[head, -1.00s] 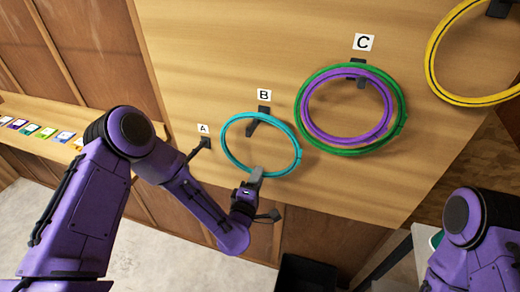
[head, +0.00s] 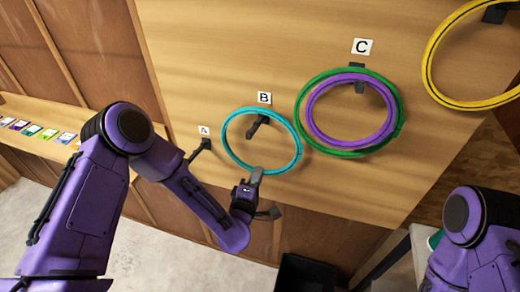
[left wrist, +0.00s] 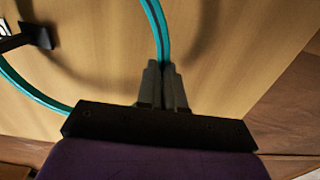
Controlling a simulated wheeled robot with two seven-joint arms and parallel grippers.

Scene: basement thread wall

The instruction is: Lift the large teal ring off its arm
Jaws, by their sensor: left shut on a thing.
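The large teal ring (head: 301,148) is upright in front of the wooden board, around the black arm (head: 258,126) under label B. In the head view the ring's top edge shows above this arm, with a small gap. My left gripper (head: 257,174) is shut on the ring's lower edge. In the left wrist view the ring (left wrist: 155,20) runs down between the closed fingers (left wrist: 163,68), and a black arm (left wrist: 36,36) shows at the upper left. My right arm shows at the lower right, but its gripper is out of view.
Label A's black arm (head: 201,146) is empty, close to the teal ring's left. A green ring (head: 399,125) and a purple ring (head: 309,114) hang under label C, close on the right. A yellow ring (head: 432,80) hangs farther right. A dark bin (head: 305,272) stands below.

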